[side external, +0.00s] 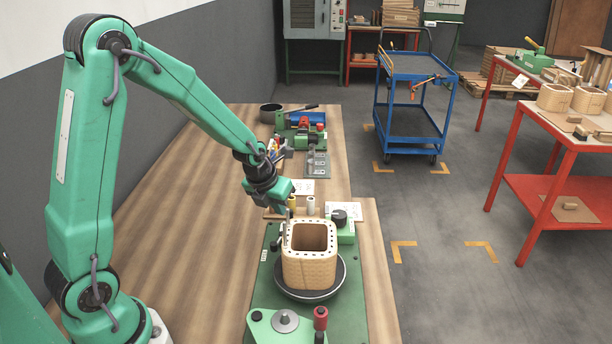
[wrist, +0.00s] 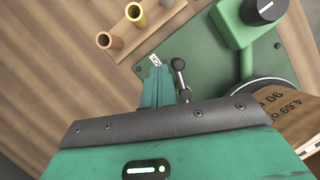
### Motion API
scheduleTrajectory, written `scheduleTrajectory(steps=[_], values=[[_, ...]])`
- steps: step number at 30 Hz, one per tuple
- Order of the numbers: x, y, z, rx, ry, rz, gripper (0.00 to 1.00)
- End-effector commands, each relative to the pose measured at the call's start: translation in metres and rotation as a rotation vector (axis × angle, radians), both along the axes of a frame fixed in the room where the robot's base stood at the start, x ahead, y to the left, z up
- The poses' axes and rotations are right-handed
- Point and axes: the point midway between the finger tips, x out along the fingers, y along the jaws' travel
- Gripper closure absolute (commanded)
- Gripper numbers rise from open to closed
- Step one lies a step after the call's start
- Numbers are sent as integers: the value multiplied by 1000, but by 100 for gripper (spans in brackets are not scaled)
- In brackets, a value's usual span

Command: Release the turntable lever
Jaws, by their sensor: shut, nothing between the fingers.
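The turntable is a dark round disc (side external: 311,294) on a green base plate (side external: 262,290), with a square tan wound coil (side external: 309,268) standing on it. In the wrist view, the coil's side (wrist: 304,112) and the disc's edge show at the right. A short metal lever with a black ball end (wrist: 178,64) stands over the green plate, just right of my fingers. My gripper (wrist: 157,72) is shut and empty, its fingertips beside the lever; I cannot tell whether they touch it. In the side view, my gripper (side external: 284,207) is above the plate's far left part, behind the coil.
A green box with a black knob (side external: 340,218) stands behind the coil. A wooden block with upright tubes (wrist: 122,26) lies beyond the plate. A red-handled green fixture (side external: 320,318) is at the front. The left tabletop (side external: 175,240) is clear.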

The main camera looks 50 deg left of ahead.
Motion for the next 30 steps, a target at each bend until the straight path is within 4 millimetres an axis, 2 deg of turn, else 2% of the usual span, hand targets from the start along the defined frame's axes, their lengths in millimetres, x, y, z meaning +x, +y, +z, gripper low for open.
scheduleTrajectory(steps=[14,20,30], values=[[-5,-3,5,-1,7,-7,100],[-10,-4,19,0,6,-7,100],[-22,-5,53,0,3,-4,100]])
